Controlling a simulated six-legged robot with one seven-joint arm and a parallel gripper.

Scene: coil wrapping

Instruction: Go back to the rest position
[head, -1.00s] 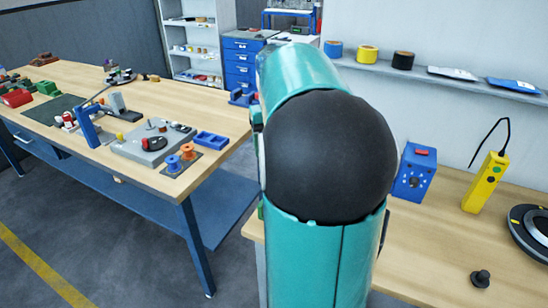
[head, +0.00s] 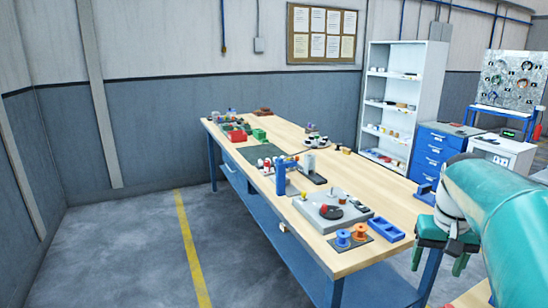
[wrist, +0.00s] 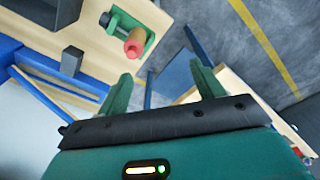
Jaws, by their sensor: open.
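My gripper (head: 440,258) is at the lower right of the head view, at the end of my teal arm, with its green fingers pointing down. It is beside the right end of the long wooden workbench (head: 365,262). In the wrist view my gripper (wrist: 163,85) has its two fingers well apart, with nothing held between them. Beyond the left finger is a green holder (wrist: 137,22) with a reddish cylinder (wrist: 134,44) on it.
The bench carries a grey winding plate (head: 322,214), orange and blue spools (head: 350,236), a blue tray (head: 385,230) and a blue post (head: 280,175). A white shelf (head: 430,75) and blue drawers (head: 435,150) stand behind. The floor at the left (head: 140,250) is clear.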

